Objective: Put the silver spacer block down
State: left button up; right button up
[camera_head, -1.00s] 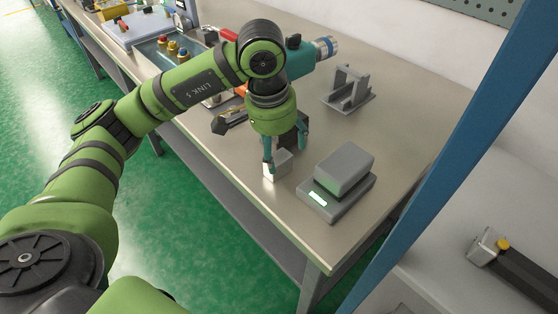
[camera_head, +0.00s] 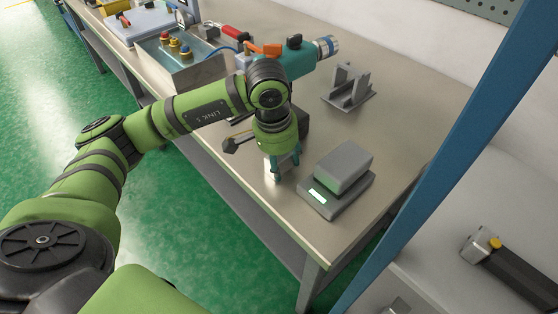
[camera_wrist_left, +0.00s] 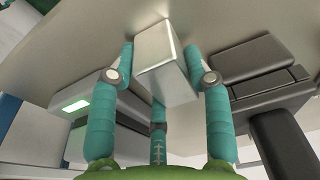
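The silver spacer block (camera_wrist_left: 165,65) is between the teal fingers of my left gripper (camera_wrist_left: 162,75) in the left wrist view. The fingers are closed in on its sides. In the head view my left gripper (camera_head: 283,170) points down over the near part of the bench, left of the scale. There the silver block (camera_head: 279,174) shows only partly between the fingers, low over the bench top. I cannot tell whether its underside touches the bench. My right gripper is not in view.
The bench (camera_head: 402,125) has a scale (camera_head: 335,203) with a grey block (camera_head: 343,166) on it, close to the right of my gripper. A grey bracket (camera_head: 348,92) stands behind. A box with colored buttons (camera_head: 172,52) is farther left. A blue post (camera_head: 450,150) rises at right.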

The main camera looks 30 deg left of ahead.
pick_arm(q)
jog(key=shift+c, duration=0.6)
jog(key=shift+r, duration=0.1)
jog(key=shift+w+r, duration=0.1)
jog(key=shift+r, duration=0.2)
notch_tip(320, 180, up, 10)
jog(key=shift+r+b, duration=0.2)
jog(key=shift+b, duration=0.6)
notch_tip(320, 180, up, 17)
jog(key=p, duration=0.3)
send_over(282, 157)
jog(key=shift+f, duration=0.1)
